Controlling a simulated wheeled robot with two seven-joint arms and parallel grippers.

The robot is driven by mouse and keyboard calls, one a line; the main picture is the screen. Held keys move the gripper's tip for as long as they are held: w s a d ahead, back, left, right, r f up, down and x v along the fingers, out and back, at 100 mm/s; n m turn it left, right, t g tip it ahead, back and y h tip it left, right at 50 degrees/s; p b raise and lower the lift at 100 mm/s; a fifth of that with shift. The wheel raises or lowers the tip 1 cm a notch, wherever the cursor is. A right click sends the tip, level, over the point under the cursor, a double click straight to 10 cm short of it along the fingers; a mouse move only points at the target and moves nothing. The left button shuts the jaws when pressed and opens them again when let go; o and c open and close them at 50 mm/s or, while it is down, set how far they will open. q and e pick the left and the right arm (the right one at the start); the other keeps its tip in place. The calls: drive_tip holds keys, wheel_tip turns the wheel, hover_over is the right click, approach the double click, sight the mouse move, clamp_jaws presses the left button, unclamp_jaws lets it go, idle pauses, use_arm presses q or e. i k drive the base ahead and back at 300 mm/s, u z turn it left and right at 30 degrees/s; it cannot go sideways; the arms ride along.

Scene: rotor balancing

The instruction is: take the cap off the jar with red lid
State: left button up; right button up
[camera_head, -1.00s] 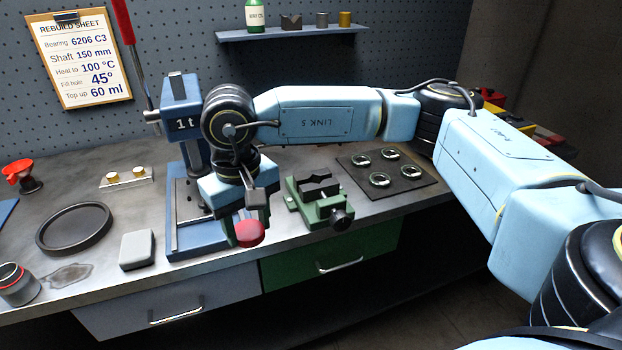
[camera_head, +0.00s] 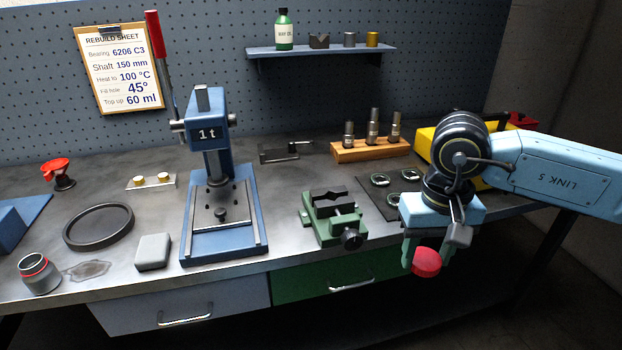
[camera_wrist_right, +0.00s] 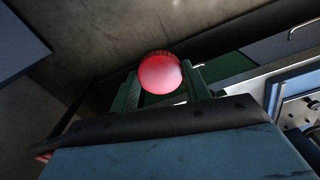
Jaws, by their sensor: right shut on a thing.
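My right gripper (camera_head: 425,262) is shut on a round red lid (camera_head: 427,263). It holds the lid in the air in front of the bench's front edge, right of the green vise. The lid also shows between the fingers in the right wrist view (camera_wrist_right: 160,74). A small grey jar (camera_head: 39,275) stands at the front left of the bench. It has a red ring near its top, and its mouth looks open and dark. My left gripper is not in view.
A grey block (camera_head: 153,252), a black round tray (camera_head: 98,227) and a dark wet patch (camera_head: 88,270) lie near the jar. The blue press (camera_head: 207,135) and green vise (camera_head: 333,217) stand mid-bench. A wooden block with sockets (camera_head: 370,150) stands behind.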

sight(40, 275)
drive_tip(key=z, duration=0.25)
drive_tip(key=i, duration=0.8)
drive_tip(key=u, duration=0.7)
drive_tip(key=i, duration=0.45)
drive_tip(key=u, duration=0.45)
